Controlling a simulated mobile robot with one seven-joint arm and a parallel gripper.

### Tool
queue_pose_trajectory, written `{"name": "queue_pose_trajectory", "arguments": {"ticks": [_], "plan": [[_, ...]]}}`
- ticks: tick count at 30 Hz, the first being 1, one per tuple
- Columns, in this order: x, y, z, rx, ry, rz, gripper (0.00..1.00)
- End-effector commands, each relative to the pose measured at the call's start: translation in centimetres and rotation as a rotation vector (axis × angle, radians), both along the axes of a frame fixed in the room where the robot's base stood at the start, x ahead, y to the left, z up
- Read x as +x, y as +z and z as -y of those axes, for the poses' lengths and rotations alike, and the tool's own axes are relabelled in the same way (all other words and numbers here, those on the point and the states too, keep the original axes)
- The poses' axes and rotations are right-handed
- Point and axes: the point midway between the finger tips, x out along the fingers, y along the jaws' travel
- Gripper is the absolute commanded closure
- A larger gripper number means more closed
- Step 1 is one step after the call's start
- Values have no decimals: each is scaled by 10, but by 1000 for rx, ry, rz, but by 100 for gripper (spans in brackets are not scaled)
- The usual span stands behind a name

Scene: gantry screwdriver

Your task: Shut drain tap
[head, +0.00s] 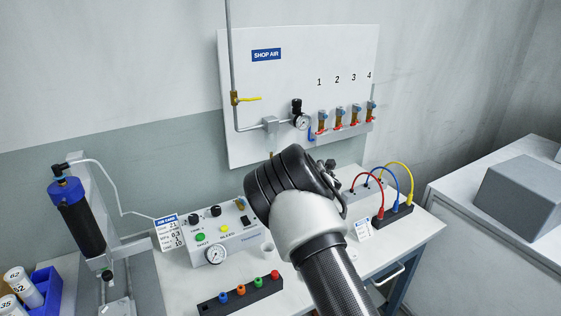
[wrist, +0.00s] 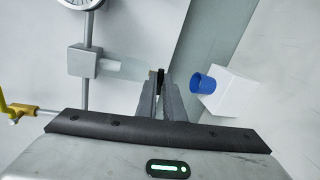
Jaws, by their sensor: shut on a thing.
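The drain tap (wrist: 160,76) is a small dark piece at the end of a pale translucent bowl (wrist: 122,68), seen in the wrist view. The bowl hangs from a grey block (wrist: 85,62), the filter head on the air line, which also shows on the wall panel in the head view (head: 270,126). My gripper (wrist: 161,82) is shut on the drain tap, its two narrow fingers on either side of it. The tap's lever angle cannot be made out. In the head view, my arm hides the gripper and the tap.
A yellow-handled valve (head: 236,98) sits on the pipe left of the filter. A gauge (head: 302,122) and several numbered outlets (head: 338,117) are to its right. Below, the bench (head: 410,240) carries a control box (head: 222,236). A white box with a blue cylinder (wrist: 203,82) lies beyond my fingers.

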Motion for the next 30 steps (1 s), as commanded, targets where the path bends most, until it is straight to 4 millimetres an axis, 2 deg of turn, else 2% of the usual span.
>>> {"name": "queue_pose_trajectory", "arguments": {"ticks": [9,26,27,30], "plan": [[0,1,-1,109,4,-71,100],[0,0,-2,132,4,-88,100],[0,0,-2,132,4,-88,89],[0,0,-2,132,3,-88,74]]}}
